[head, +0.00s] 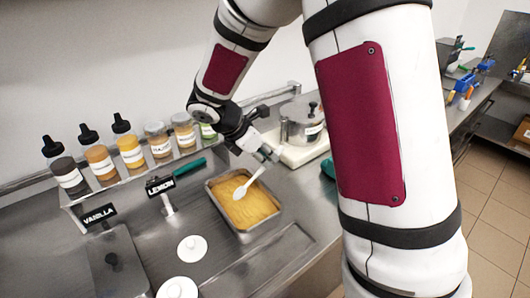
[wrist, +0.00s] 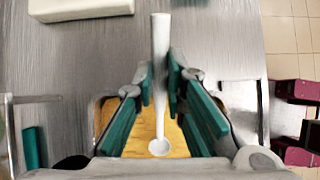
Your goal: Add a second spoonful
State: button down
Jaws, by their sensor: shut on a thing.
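My gripper (head: 265,154) is shut on a white spoon (head: 249,182) above the metal pan. The spoon slants down and left in the head view, its lower end over the pan's yellow contents (head: 252,208). I cannot tell whether it touches them or whether the spoon carries anything. The rectangular metal pan (head: 262,230) stands on the counter. In the wrist view the spoon (wrist: 160,50) runs upright between the teal fingers of my gripper (wrist: 161,85). The yellow contents (wrist: 178,140) show behind the fingers, mostly hidden.
A lidded steel pot (head: 302,125) stands on a white base (head: 298,152) behind the pan. Several labelled jars and bottles (head: 130,150) line a shelf at left. A LEMON sign (head: 160,186), a VANILLA sign (head: 98,215) and a white lid (head: 192,248) are left of the pan.

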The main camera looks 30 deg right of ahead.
aim_at(261, 169)
jog(key=shift+a+f+b, duration=0.2)
jog(key=shift+f+b, duration=0.9)
jog(key=shift+f, duration=0.6)
jog(key=shift+s+a+r, duration=0.15)
jog(key=shift+s+a, duration=0.05)
jog(key=shift+a, duration=0.9)
jog(key=shift+d+y+p, duration=0.5)
jog(key=shift+y+p, duration=0.1)
jog(key=shift+p, duration=0.35)
jog(key=shift+d+r+p, duration=0.15)
jog(key=shift+r+p, duration=0.6)
jog(key=shift+r, duration=0.35)
jog(key=shift+d+r+p, duration=0.15)
jog(key=shift+r+p, duration=0.55)
jog(key=shift+r, duration=0.4)
jog(key=shift+w+d+r+y+p, duration=0.15)
jog(key=shift+d+y+p, duration=0.85)
jog(key=shift+y+p, duration=0.6)
jog(key=shift+w+d+g+y+p, duration=0.1)
jog(key=shift+d+g+y+p, duration=0.25)
jog(key=shift+p, duration=0.25)
